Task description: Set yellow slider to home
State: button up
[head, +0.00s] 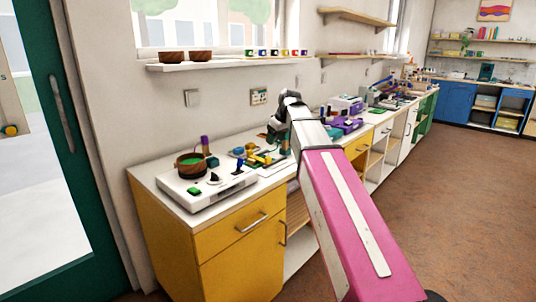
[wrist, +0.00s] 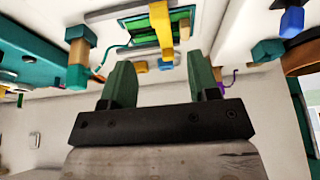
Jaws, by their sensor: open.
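A yellow piece (wrist: 162,28), which looks like the yellow slider, lies across a green panel (wrist: 133,24) in the wrist view. My gripper (wrist: 160,82) is open, with its two dark green fingers apart and nothing between them. The yellow piece is beyond the fingertips, roughly in line with the gap, and no contact shows. In the head view, yellow parts (head: 262,158) show on the board on the counter, near my gripper (head: 273,134). The slider's home mark cannot be made out.
A white board (head: 208,190) with a brown bowl (head: 188,165) stands at the left of the counter. A blue peg block (wrist: 291,20) and a teal block with a wooden post (wrist: 79,50) flank the panel in the wrist view. A wall shelf (head: 230,62) hangs above.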

aim_at(268, 157)
jog(key=x, duration=1)
jog(key=shift+w+a+f, duration=0.1)
jog(key=shift+f, duration=0.25)
